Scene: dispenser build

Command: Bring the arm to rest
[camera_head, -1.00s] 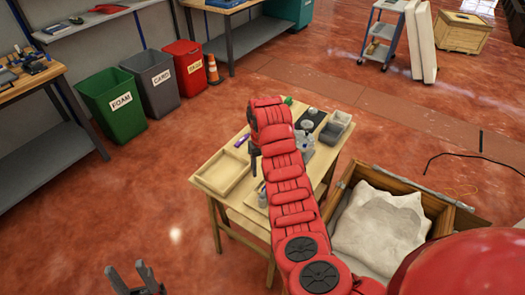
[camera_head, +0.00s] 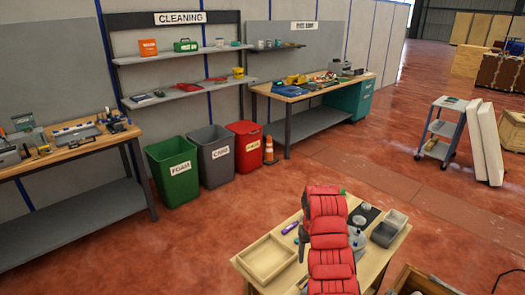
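My red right arm reaches up from the bottom of the head view over a small wooden table (camera_head: 376,264). A dark part of my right gripper (camera_head: 302,243) shows at the left of the wrist, pointing down. The fingertips are too small and too hidden to tell open from shut, and I see nothing clearly held. My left gripper is not in view.
The table carries a shallow wooden tray (camera_head: 268,259), a purple item (camera_head: 290,227), clear bottles (camera_head: 357,241) and a grey bin (camera_head: 384,233). An open crate (camera_head: 418,281) stands at the right. Bins and workbenches line the wall. Red floor left of the table is clear.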

